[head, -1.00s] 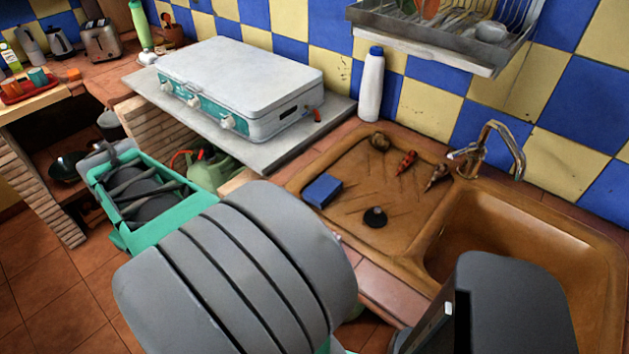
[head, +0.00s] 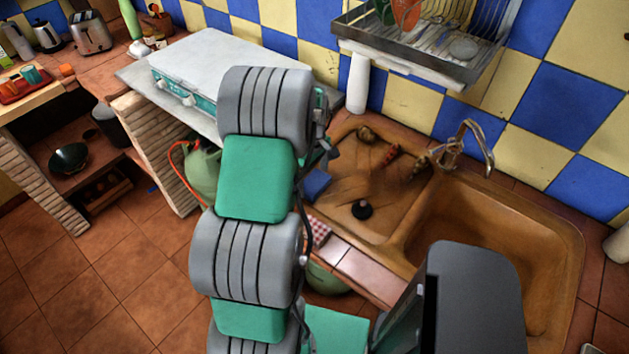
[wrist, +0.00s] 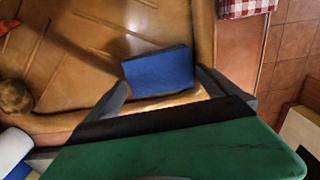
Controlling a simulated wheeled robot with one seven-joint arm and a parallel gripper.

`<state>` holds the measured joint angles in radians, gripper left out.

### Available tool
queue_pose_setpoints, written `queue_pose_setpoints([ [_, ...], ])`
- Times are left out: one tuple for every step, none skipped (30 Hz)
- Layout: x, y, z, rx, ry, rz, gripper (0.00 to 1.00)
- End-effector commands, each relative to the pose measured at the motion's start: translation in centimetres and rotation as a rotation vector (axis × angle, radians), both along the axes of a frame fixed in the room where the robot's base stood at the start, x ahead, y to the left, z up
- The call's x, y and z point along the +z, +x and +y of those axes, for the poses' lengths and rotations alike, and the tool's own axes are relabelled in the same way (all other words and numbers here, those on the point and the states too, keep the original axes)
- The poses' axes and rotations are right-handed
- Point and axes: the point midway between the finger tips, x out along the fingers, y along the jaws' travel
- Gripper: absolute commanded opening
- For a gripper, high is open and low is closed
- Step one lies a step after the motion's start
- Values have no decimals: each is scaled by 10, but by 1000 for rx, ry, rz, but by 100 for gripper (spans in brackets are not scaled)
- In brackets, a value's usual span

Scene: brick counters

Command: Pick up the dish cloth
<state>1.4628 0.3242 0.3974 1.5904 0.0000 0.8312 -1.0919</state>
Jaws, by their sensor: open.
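A red-and-white checkered cloth (head: 318,229) lies at the front edge of the counter, partly hidden behind my arm. It also shows at the top right of the wrist view (wrist: 246,7). A flat blue rectangular piece (head: 317,184), like a cloth or sponge, lies on the brown drainboard (head: 345,150). In the wrist view the blue piece (wrist: 160,72) sits between the two fingers of my gripper (wrist: 163,86). The gripper is open above the drainboard. I cannot tell whether a finger touches the blue piece.
A black plug (head: 362,209) and a red-handled item (head: 391,155) are on the drainboard. The basin (head: 480,235) and tap (head: 470,145) are to the right. The stove (head: 195,62) is at left.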

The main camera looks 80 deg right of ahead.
Motion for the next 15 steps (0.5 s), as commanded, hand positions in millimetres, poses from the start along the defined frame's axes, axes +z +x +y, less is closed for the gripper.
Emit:
queue_pose_setpoints([
  [-4,0,0,0,1,1,100],
  [-6,0,0,0,0,0,100],
  [-8,0,0,0,-1,0,100],
  [-8,0,0,0,-1,-1,100],
  [-9,0,0,0,-1,-1,100],
  [-9,0,0,0,-2,0,100],
  [-8,0,0,0,-1,-1,100],
  [-8,0,0,0,-1,-1,100],
  [-8,0,0,0,-1,-1,98],
  [-8,0,0,0,-1,-1,95],
  [-8,0,0,0,-1,-1,93],
  [-8,0,0,0,-1,-1,89],
  [-8,0,0,0,-1,-1,87],
  [-8,0,0,0,-1,-1,84],
  [-8,0,0,0,-1,-1,81],
])
